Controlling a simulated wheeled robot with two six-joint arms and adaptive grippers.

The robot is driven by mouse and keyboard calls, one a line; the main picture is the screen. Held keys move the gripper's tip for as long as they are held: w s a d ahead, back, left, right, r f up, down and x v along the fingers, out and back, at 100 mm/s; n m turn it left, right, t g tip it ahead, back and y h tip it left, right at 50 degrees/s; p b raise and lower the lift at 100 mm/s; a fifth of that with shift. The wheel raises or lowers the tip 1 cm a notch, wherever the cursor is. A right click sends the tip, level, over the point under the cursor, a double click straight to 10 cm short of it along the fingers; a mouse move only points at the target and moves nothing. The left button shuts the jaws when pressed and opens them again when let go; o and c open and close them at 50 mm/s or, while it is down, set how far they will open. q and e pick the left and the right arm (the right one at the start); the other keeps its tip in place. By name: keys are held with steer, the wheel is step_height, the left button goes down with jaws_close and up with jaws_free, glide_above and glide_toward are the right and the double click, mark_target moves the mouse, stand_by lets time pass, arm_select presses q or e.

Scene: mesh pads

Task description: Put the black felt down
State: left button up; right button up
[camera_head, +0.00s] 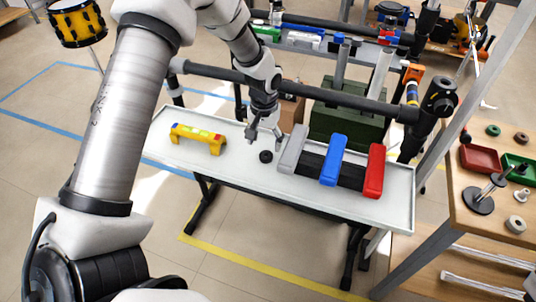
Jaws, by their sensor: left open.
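A small black round piece, which looks like the black felt (266,156), lies on the white table (225,172) near its middle. My left gripper (264,140) points down just above and behind it. Its fingers are apart, and nothing shows between them. A small gap seems to lie between the fingertips and the black piece, but I cannot be sure whether they touch. My right gripper is not in view.
Grey (293,149), blue (333,160) and red (374,171) bars stand to the right, with dark pads between them. A yellow block with coloured spots (197,138) sits to the left. A dark rail (300,91) runs behind the table. The front table strip is clear.

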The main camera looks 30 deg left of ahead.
mark_target(266, 152)
arm_select(q)
steer(key=f, duration=0.5)
steer(key=shift+w+d, duration=0.2)
steer(key=shift+s, duration=0.1)
steer(key=shift+c, duration=0.3)
steer(key=c, duration=0.8)
steer(key=shift+r, duration=0.1)
step_height(266, 152, up, 10)
steer(key=shift+f, duration=0.1)
